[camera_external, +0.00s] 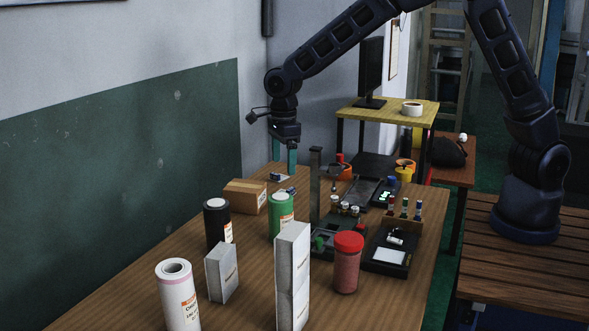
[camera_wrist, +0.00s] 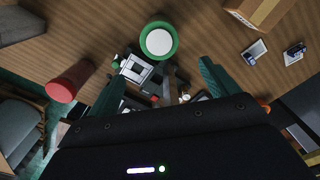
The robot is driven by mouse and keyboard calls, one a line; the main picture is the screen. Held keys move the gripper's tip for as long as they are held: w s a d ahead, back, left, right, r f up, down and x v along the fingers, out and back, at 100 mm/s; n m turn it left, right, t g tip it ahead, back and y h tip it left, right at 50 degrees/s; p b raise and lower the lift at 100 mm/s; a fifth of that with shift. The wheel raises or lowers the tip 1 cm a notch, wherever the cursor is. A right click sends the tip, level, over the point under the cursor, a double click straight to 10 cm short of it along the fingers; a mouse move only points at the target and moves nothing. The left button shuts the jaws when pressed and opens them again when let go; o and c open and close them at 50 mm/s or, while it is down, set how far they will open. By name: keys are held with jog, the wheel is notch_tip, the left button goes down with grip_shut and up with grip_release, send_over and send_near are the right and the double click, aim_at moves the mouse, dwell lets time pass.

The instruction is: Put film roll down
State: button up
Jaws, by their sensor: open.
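Three upright rolls stand on the wooden table: a white one with a pink band (camera_external: 178,297), a black one (camera_external: 215,224) and a green one (camera_external: 281,217). I cannot tell which of them is the film roll. The green roll's pale top also shows in the wrist view (camera_wrist: 159,40), beyond the fingers. My gripper (camera_external: 284,157) hangs pointing down above the table's far part, behind the green roll and apart from it. Its two teal fingers are spread in the wrist view (camera_wrist: 162,80), with no object held between them.
A cardboard box (camera_external: 245,196) stands left of the gripper, with small cards (camera_external: 280,177) nearby. A tall grey-white box (camera_external: 292,277), a smaller box (camera_external: 221,272) and a red-lidded jar (camera_external: 347,264) stand in front. Devices and bottles crowd the right.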

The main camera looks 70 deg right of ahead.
jog(key=s+d+r+n+t+y, duration=0.1)
jog(key=s+d+r+n, duration=0.55)
jog(key=s+r, duration=0.3)
jog(key=s+d+r+n+t+y, duration=0.1)
jog(key=s+d+r+n, duration=0.55)
jog(key=s+r, duration=0.3)
jog(key=s+d+r+n+t+h, duration=0.1)
jog(key=s+d+n, duration=0.2)
jog(key=s+n, duration=0.3)
jog(key=s+d+n+t+h, duration=0.1)
jog(key=s+d+n, duration=0.2)
jog(key=s, duration=1.4)
jog(key=n, duration=0.4)
jog(key=shift+s+r+t, duration=0.25)
jog(key=shift+r+t, duration=0.05)
jog(key=shift+r, duration=0.1)
jog(key=shift+o, duration=0.3)
